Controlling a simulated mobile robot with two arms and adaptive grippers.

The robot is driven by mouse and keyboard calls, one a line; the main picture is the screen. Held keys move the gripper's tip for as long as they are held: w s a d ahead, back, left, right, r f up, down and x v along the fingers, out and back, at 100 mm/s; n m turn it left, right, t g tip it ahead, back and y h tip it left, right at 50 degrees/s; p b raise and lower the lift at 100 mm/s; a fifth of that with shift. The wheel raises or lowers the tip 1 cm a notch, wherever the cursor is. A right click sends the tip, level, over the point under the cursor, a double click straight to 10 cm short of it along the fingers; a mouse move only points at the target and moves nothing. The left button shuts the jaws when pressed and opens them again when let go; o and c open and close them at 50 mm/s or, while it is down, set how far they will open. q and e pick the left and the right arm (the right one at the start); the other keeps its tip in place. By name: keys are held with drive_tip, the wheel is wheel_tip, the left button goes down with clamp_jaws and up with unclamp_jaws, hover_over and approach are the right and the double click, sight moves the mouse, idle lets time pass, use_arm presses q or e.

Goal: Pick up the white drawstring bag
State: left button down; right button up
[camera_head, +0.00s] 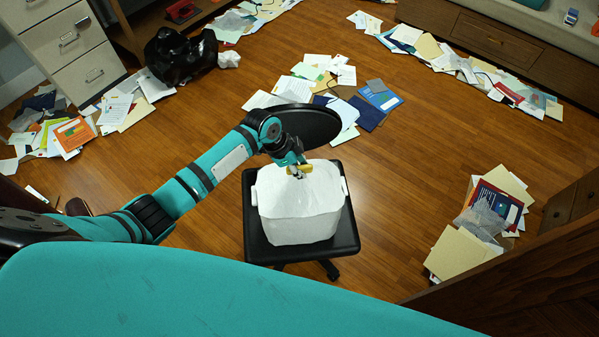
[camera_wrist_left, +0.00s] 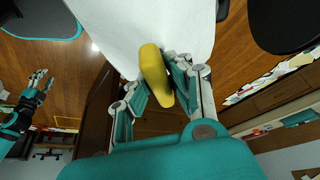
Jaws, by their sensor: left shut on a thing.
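The white drawstring bag (camera_head: 300,215) sits upright and full-looking on a black chair seat (camera_head: 262,247). It also fills the upper middle of the left wrist view (camera_wrist_left: 150,25). My left gripper (camera_head: 298,172) is over the bag's top, at its back edge. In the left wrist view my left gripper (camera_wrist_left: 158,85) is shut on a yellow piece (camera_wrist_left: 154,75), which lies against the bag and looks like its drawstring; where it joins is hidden. My right gripper (camera_wrist_left: 38,80) shows small at the left of the wrist view, away from the bag, its fingers apart.
The chair's black backrest (camera_head: 305,124) stands just behind the bag. Papers and folders (camera_head: 345,95) lie on the floor behind it, with more (camera_head: 480,225) at the right. A black bag (camera_head: 180,55) stands by a filing cabinet (camera_head: 70,45). Bare wood floor surrounds the chair.

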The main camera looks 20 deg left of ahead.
use_arm(q)
drive_tip(key=shift+w+r+b, duration=0.1)
drive_tip(key=shift+r+b, duration=0.3)
drive_tip(key=shift+r, duration=1)
drive_tip(key=shift+s+d, duration=0.1)
drive_tip(key=shift+s, duration=0.15)
drive_tip(key=s+d+b, duration=0.1)
drive_tip(key=s+d, duration=0.2)
drive_tip(key=s, duration=0.4)
drive_tip(key=s+d+r+b, duration=0.1)
drive_tip(key=s+d, duration=0.2)
drive_tip(key=s, duration=0.4)
drive_tip(key=shift+d+r+b, duration=0.3)
drive_tip(key=shift+b, duration=0.1)
drive_tip(key=shift+s, duration=0.1)
